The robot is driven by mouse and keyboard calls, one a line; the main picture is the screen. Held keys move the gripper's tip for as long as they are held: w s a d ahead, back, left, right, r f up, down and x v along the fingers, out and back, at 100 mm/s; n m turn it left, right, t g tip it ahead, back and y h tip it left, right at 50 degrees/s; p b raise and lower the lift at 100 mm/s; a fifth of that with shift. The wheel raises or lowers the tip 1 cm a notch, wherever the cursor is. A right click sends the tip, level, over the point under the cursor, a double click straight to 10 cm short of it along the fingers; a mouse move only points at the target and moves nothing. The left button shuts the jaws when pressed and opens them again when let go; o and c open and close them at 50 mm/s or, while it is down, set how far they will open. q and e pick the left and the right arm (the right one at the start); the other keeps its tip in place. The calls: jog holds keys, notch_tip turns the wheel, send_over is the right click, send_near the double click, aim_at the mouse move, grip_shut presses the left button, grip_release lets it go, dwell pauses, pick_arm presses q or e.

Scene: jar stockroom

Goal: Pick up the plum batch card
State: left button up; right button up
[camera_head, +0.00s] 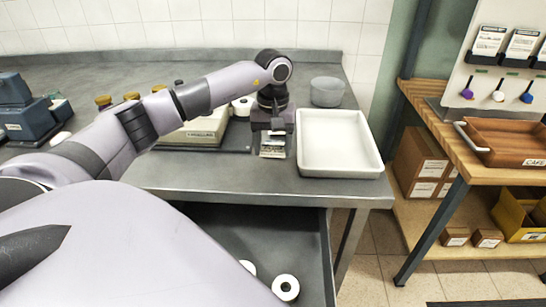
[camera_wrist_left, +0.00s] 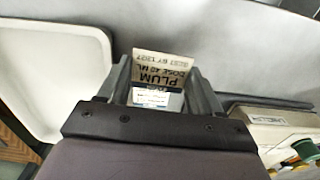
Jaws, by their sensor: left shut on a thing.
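The plum batch card (camera_wrist_left: 160,68) is a small pale card with dark print reading PLUM, a dose and a best-by line, upside down in the left wrist view. My left gripper (camera_wrist_left: 160,84) is shut on it, with one finger at each side. In the head view the left gripper (camera_head: 272,150) points down over the grey counter, just left of the white tray, with the card (camera_head: 272,153) showing between its fingers. I cannot tell whether the card still touches the counter. My right gripper is not in view.
Below the counter (camera_head: 200,180) an open drawer (camera_head: 318,235) holds white rolls. A wooden shelf (camera_head: 455,155) stands at right.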

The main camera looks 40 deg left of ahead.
aim_at(274, 151)
pick_arm(q)
notch_tip(274, 151, up, 15)
jog(key=p, duration=0.1)
jog(key=shift+d, duration=0.15)
